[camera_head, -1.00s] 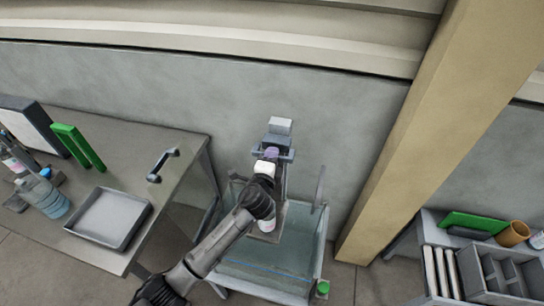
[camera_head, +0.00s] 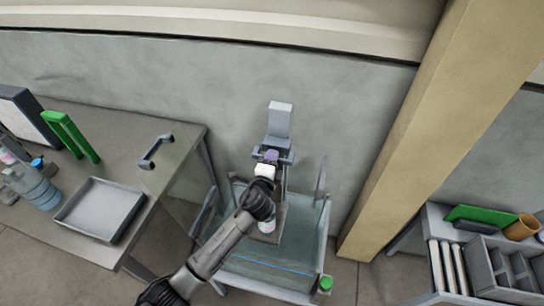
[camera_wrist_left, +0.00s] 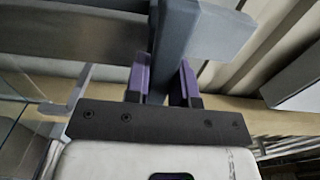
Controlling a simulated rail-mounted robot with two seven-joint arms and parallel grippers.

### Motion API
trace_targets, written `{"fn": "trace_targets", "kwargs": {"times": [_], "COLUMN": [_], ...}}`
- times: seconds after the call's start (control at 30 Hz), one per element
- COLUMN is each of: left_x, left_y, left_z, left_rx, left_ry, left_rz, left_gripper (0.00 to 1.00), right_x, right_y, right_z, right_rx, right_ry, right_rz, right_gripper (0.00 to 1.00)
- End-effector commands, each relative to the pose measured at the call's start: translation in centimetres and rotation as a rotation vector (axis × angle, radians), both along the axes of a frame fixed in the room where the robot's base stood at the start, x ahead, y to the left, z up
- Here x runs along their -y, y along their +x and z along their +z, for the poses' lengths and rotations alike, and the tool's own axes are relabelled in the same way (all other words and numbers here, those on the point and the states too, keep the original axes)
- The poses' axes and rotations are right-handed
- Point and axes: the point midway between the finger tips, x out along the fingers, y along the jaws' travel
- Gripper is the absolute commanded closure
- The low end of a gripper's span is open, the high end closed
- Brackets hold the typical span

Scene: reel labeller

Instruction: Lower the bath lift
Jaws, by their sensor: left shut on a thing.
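The bath lift is a grey upright post (camera_head: 280,122) with a bracket, at the back of a clear tank (camera_head: 325,245). Low on it a grey plate (camera_head: 279,228) shows partly behind my arm, inside the tank; I cannot tell whether it touches the liquid. My left gripper (camera_head: 271,156) is at the bracket. In the left wrist view, its purple fingers (camera_wrist_left: 160,80) are on either side of a grey bar (camera_wrist_left: 173,45) of the lift, shut on it. My right gripper is not in view.
A table at the left carries a grey tray (camera_head: 100,209), a dark handle (camera_head: 155,151), a bottle (camera_head: 38,188) and a green stand (camera_head: 70,137). A beige pillar (camera_head: 420,120) stands right of the tank. A shelf unit with a grey divided box (camera_head: 497,275) is at the lower right.

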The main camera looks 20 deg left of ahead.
Motion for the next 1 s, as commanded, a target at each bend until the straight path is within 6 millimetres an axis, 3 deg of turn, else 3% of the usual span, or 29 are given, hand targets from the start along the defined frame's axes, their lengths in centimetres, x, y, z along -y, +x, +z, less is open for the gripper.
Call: {"fn": "trace_targets", "kwargs": {"times": [0.03, 0.5, 0.8, 1.0], "left_x": [0.0, 0.0, 0.0, 0.0], "left_y": [0.0, 0.0, 0.0, 0.0], "left_z": [-2.2, -10.6, -14.0, -15.0], "left_rx": [-0.007, -0.006, -0.006, -0.005], "left_ry": [-0.002, -0.002, -0.001, -0.001], "left_rz": [0.001, 0.002, 0.002, 0.002], "left_gripper": [1.00, 1.00, 1.00, 1.00], "right_x": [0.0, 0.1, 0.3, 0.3], "right_y": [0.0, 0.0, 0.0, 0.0], "right_z": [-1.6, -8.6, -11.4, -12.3], "right_rx": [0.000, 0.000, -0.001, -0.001], "right_ry": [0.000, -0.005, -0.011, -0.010], "right_rz": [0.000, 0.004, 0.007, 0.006], "right_gripper": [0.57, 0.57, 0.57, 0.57]}}
